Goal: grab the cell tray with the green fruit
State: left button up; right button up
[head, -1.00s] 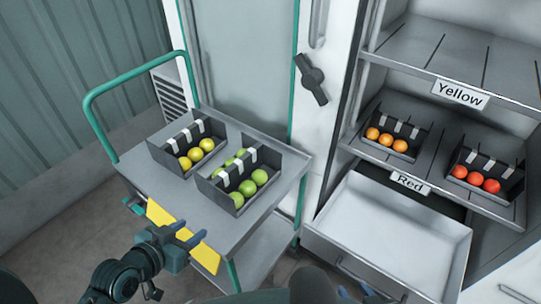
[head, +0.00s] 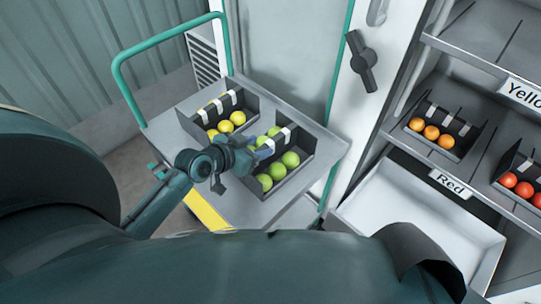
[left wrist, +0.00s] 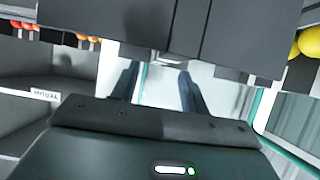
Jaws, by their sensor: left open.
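The cell tray with the green fruit (head: 304,145) is a dark open tray with white clips, standing on the cart. Green fruits (head: 278,172) lie in its cells. My left gripper (head: 266,149) is open at the tray's left side, its blue fingers over or beside the tray wall and hiding part of it; I cannot tell whether they touch. In the left wrist view, the two fingers (left wrist: 157,85) are apart, pointing at dark tray walls (left wrist: 235,40) close ahead. My right gripper is not in view.
A tray with yellow fruit (head: 248,103) stands close to the left on the grey cart (head: 210,195), which has a green handle (head: 118,75). At right, shelves hold a tray of orange fruit (head: 450,152) and red fruit (head: 523,190), above an empty white drawer (head: 420,215).

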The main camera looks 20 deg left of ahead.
aim_at(269, 143)
pick_arm(q)
jog(key=shift+x, duration=2.95)
jog(key=shift+s, duration=0.1)
jog(key=shift+c, duration=0.5)
grip_shut()
